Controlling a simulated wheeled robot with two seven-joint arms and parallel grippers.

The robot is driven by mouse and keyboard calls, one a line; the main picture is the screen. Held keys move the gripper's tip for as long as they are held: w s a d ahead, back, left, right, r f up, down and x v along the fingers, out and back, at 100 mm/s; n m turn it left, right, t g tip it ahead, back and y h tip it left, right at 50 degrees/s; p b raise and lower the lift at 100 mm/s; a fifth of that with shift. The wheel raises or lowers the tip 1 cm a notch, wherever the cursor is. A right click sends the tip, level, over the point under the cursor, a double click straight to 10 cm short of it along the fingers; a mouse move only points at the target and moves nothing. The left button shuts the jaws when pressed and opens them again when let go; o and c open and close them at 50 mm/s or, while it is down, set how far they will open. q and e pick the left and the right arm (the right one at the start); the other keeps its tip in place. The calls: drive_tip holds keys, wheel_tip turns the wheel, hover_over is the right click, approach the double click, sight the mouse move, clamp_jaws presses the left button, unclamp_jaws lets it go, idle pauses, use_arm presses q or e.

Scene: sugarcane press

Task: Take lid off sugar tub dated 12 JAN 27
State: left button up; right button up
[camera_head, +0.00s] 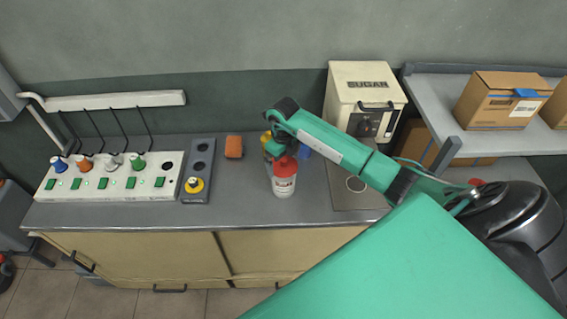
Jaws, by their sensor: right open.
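A white and red tub (284,186) with a red top stands on the grey counter near its middle. Its label is too small to read, so I cannot tell its date. My right gripper (279,154) is open and points down right at the red top, partly covering it; I cannot tell whether it touches. A yellow thing (266,140) shows just behind the gripper and a blue thing (305,152) just right of it, both mostly hidden by my right arm. My left gripper is not in view.
A white rack (100,190) with several coloured knobs or caps and a grey holder with a yellow one (194,185) stand at left. An orange block (234,147) lies behind. A cream machine marked SUGAR (352,95) stands back right, beside a shelf with cardboard boxes (499,100).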

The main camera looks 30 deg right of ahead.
drive_tip(key=c, duration=0.8)
